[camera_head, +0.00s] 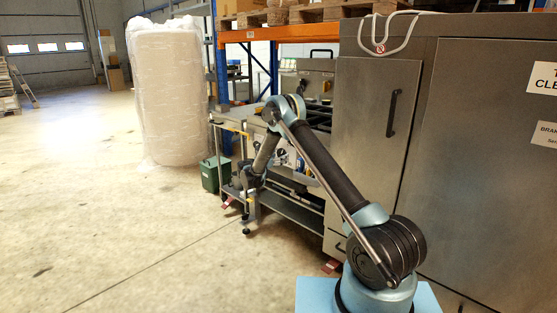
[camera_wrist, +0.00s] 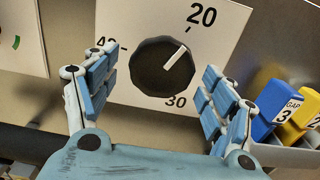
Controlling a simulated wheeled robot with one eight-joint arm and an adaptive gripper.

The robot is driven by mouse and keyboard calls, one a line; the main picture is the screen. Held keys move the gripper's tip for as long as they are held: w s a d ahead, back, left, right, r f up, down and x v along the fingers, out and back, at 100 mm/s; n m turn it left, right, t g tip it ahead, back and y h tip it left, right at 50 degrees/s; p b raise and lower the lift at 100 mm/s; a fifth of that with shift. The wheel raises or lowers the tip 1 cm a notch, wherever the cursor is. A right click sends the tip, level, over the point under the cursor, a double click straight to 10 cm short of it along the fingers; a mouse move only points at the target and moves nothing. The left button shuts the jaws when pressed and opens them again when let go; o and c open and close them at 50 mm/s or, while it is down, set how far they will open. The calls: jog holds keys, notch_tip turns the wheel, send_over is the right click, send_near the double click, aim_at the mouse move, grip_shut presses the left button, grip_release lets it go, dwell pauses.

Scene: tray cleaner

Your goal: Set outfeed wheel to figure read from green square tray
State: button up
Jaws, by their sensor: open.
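A black outfeed wheel (camera_wrist: 163,67) sits on a white dial plate marked 20, 30 and 40 in the wrist view. Its white pointer line aims to the upper right, between 20 and 30 and nearer the 20 mark. My gripper (camera_wrist: 154,88) is open, with blue-padded fingers on the left and right of the wheel; contact is not clear. In the head view my gripper (camera_head: 249,181) is small, low beside the steel machine's front, and its fingers are hard to make out. I cannot make out a green square tray in either view.
A blue block (camera_wrist: 274,98) labelled GAP 3 and a yellow block (camera_wrist: 301,112) stand in a pale holder right of the gripper. A green bin (camera_head: 213,174) stands on the floor near the machine (camera_head: 375,100). A wrapped pallet (camera_head: 168,90) stands behind; floor at left is open.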

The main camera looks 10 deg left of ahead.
jog(key=c, duration=1)
jog(key=shift+a, duration=0.15)
